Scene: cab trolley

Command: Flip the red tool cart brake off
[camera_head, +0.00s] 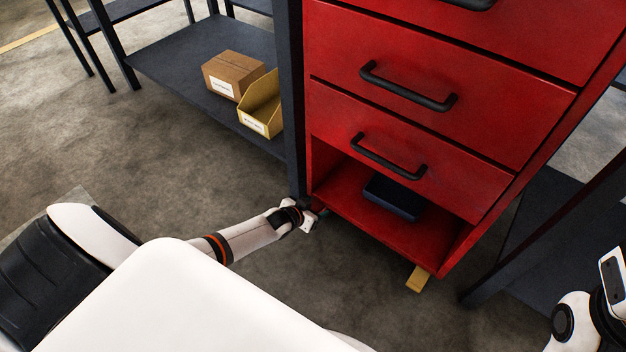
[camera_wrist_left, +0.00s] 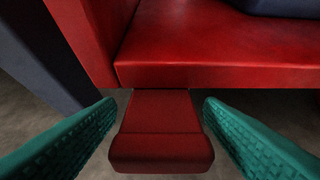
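The red tool cart (camera_head: 440,125) stands in the middle right of the head view, with drawers above an open bottom shelf. In the left wrist view its red bottom edge (camera_wrist_left: 210,72) runs across the top. A red brake pedal (camera_wrist_left: 161,130) sticks out below that edge, toward the camera. My left gripper (camera_head: 318,214) is at the cart's lower left corner in the head view. In the left wrist view its teal fingers (camera_wrist_left: 160,118) are open, one on each side of the pedal, with gaps on both sides. My right arm shows at the lower right edge; its fingers are not seen.
A dark shelf rack (camera_head: 190,60) stands left of the cart, holding a cardboard box (camera_head: 232,74) and a yellow bin (camera_head: 262,104). Its post is close to my left gripper. A dark blue box (camera_head: 392,198) lies on the cart's bottom shelf. A yellow block (camera_head: 417,279) shows under the cart's front right.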

